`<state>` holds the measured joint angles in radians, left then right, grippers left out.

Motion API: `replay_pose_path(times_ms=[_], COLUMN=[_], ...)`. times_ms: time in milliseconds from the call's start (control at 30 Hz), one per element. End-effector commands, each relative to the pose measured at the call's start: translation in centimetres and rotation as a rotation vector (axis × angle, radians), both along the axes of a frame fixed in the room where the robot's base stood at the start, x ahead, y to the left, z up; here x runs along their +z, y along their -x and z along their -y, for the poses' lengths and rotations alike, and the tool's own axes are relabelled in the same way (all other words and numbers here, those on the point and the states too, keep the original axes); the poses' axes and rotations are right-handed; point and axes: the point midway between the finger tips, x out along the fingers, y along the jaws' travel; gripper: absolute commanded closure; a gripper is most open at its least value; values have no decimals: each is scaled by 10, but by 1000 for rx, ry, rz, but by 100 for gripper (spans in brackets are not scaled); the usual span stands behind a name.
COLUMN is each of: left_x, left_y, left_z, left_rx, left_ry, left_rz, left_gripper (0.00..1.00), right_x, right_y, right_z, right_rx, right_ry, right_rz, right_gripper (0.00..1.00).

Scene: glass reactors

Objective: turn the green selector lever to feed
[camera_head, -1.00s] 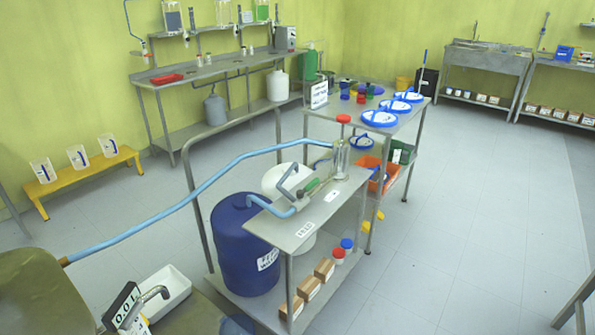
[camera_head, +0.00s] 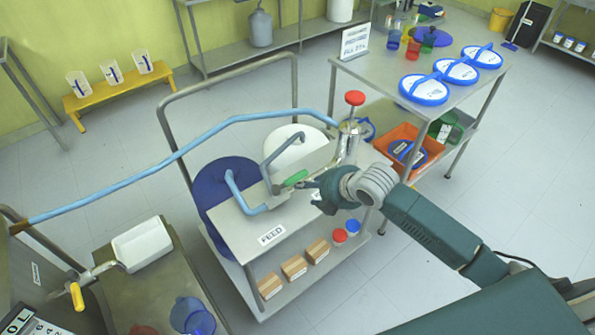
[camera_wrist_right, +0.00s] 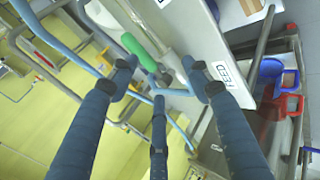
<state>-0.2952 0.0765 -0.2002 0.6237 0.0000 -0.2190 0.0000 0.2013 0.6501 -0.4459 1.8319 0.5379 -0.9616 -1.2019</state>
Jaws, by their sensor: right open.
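The green selector lever (camera_head: 293,179) sits on the valve pipework above the steel cart top. It points obliquely away from the FEED label (camera_head: 271,235), which is on the near part of the top. In the right wrist view the lever (camera_wrist_right: 138,50) lies just beyond the fingertips, left of centre, with the FEED label (camera_wrist_right: 225,75) at right. My right gripper (camera_head: 312,187) is beside the lever's right end, with its fingers spread and empty (camera_wrist_right: 160,75). Whether a finger touches the lever I cannot tell. The gripper partly hides a second label. My left gripper is not in view.
A blue drum (camera_head: 212,190) and a white drum (camera_head: 295,150) stand behind the cart top. A red-knobbed pump (camera_head: 354,98) rises at its far end. A light-blue hose (camera_head: 170,158) crosses to the left. Small boxes (camera_head: 293,267) sit on the lower shelf.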

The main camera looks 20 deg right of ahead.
Motion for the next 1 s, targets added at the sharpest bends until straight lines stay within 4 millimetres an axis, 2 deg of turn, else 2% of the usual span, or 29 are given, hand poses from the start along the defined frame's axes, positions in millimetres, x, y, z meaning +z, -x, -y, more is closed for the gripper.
replay_pose_path(times_ms=[33, 100, 200, 700, 1000], left_x=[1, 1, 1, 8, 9], left_y=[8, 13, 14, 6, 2], left_z=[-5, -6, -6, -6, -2], left_rx=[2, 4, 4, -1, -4], left_ry=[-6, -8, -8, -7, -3], left_rz=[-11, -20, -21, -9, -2], left_gripper=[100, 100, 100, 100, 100], right_x=[12, 22, 24, -35, -48], right_y=[-9, -17, -25, -81, -93], right_z=[5, 8, 8, -12, -16], right_rx=[48, 94, 120, 118, 120], right_ry=[41, 77, 96, 95, 97], right_rz=[28, 55, 71, 72, 74], right_gripper=[51, 51, 51, 51, 51])
